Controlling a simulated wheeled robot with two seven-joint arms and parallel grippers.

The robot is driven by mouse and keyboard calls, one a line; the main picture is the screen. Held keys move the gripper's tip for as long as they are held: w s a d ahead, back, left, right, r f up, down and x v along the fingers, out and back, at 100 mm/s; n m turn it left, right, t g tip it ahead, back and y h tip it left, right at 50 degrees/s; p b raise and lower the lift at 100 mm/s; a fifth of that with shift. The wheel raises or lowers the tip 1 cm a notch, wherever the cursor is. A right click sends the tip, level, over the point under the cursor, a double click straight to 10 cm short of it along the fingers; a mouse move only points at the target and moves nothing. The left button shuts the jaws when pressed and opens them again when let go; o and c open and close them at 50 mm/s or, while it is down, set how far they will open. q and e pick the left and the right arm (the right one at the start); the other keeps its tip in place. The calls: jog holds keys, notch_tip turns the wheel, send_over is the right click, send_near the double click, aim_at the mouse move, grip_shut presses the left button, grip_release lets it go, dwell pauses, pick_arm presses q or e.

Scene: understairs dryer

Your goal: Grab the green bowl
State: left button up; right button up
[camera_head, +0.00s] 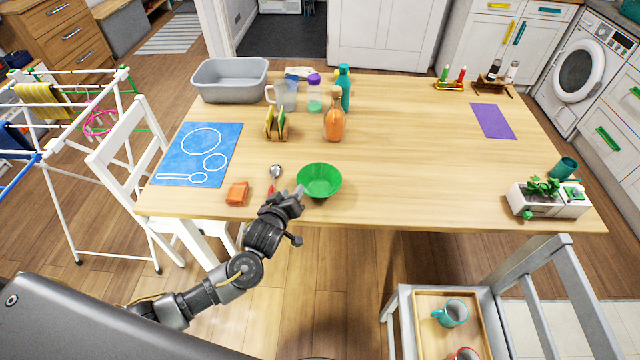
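The green bowl (320,180) stands upright on the wooden table (400,150), near its front edge. My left gripper (297,193) comes in from the lower left and is at the bowl's left rim, very close to it. The fingers are small and dark here, so I cannot tell whether they touch or grip the rim, or how far apart they are. My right gripper is not in view.
A spoon (275,175) and an orange block-like item (237,193) lie left of the bowl. A blue place mat (200,155), grey tub (230,82) and orange bottle (334,120) are farther off. The table right of the bowl is clear up to a planter (548,198).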

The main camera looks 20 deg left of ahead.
aim_at(298, 183)
pick_arm(q)
jog(key=shift+w, duration=0.35)
jog(key=p+x, duration=0.1)
jog(key=x, duration=0.3)
jog(key=shift+w+f, duration=0.1)
jog(key=shift+w, duration=0.1)
grip_shut()
